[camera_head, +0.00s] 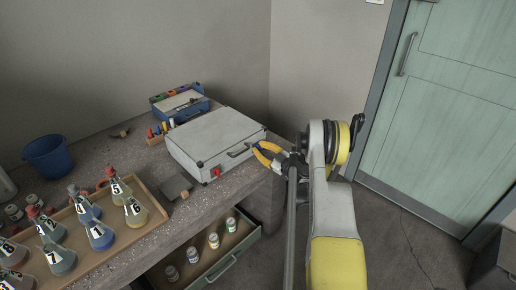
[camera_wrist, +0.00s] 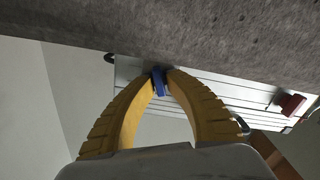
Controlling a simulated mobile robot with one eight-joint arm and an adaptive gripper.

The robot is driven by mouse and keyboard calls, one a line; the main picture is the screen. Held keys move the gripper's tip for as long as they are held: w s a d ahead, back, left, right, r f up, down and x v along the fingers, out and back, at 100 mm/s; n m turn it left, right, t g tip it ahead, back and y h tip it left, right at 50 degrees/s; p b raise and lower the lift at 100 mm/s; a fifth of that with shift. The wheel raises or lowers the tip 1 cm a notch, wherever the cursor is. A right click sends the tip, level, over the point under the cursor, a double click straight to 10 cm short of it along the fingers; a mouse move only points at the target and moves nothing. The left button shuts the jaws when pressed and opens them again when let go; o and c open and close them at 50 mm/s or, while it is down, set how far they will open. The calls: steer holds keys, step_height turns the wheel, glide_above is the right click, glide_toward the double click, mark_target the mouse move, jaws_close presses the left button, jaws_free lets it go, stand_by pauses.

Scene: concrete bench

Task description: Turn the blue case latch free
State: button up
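A silver-white case (camera_head: 213,137) lies closed on the concrete bench, with a dark handle (camera_head: 238,151) on its front. My gripper (camera_head: 258,150) is at the right end of the case front, its yellow fingers curved inward. In the wrist view the fingertips (camera_wrist: 160,74) close on both sides of the small blue latch (camera_wrist: 158,86) on the case front. They appear to touch it. The blue latch is hidden behind my fingers in the head view. A red latch (camera_head: 216,171) sits at the case's other front corner and also shows in the wrist view (camera_wrist: 291,104).
A wooden tray of numbered flasks (camera_head: 152,224) stands left on the bench (camera_head: 190,212). A blue box (camera_head: 180,103) is behind the case, a blue bucket (camera_head: 48,156) at far left. An open drawer (camera_head: 244,240) with several jars juts out below.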

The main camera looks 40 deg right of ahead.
jaws_close()
steer(key=m, duration=0.4)
steer(key=shift+d, duration=0.1)
steer(key=o, duration=0.6)
jaws_free()
steer(key=shift+w, duration=0.1)
steer(key=shift+o, duration=0.2)
step_height(320, 180, up, 10)
steer(key=shift+r, duration=0.1)
